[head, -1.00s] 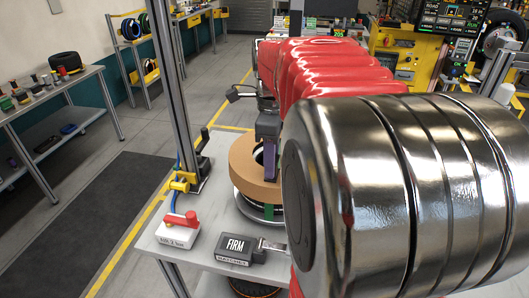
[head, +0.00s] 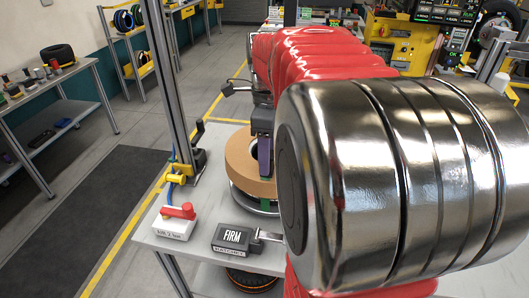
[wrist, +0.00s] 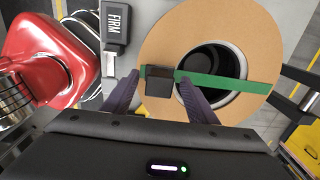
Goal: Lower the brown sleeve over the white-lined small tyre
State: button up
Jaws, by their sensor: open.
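The brown sleeve (head: 240,160) is a thick ring lying level on the bench, just above or at a silver round base (head: 240,200). The wrist view shows the sleeve (wrist: 168,38) from above, with a green strap (wrist: 235,84) across it and a black block (wrist: 159,82) on the strap. A dark round thing with a pale rim, likely the small tyre (wrist: 212,72), shows inside the ring; how far the sleeve is down over it is hidden. My gripper (wrist: 158,92) is open, its purple fingers on either side of the block. It also shows in the head view (head: 263,150).
A FIRM box (head: 233,237) and a red-handled white valve box (head: 176,222) stand on the bench front. An upright post (head: 167,85) rises at the bench's left edge. My metal arm link hides the bench's right side. A floor mat (head: 90,215) lies left.

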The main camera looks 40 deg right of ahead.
jog(key=shift+r, duration=0.1)
notch_tip(320, 180, up, 14)
jog(key=shift+f, duration=0.25)
dwell(0.4)
jog(key=shift+a, duration=0.15)
dwell(0.7)
jog(key=s+a+f+n+t, duration=0.2)
jog(key=s+a+f+n, duration=0.1)
jog(key=a+f+n, duration=0.5)
jog(key=s+a+f+n+t, duration=0.3)
jog(key=a+f+n, duration=0.5)
jog(key=a+n, duration=0.7)
jog(key=s+n, duration=0.1)
jog(key=n, duration=0.4)
jog(key=shift+s+n, duration=0.15)
jog(key=shift+n, duration=0.15)
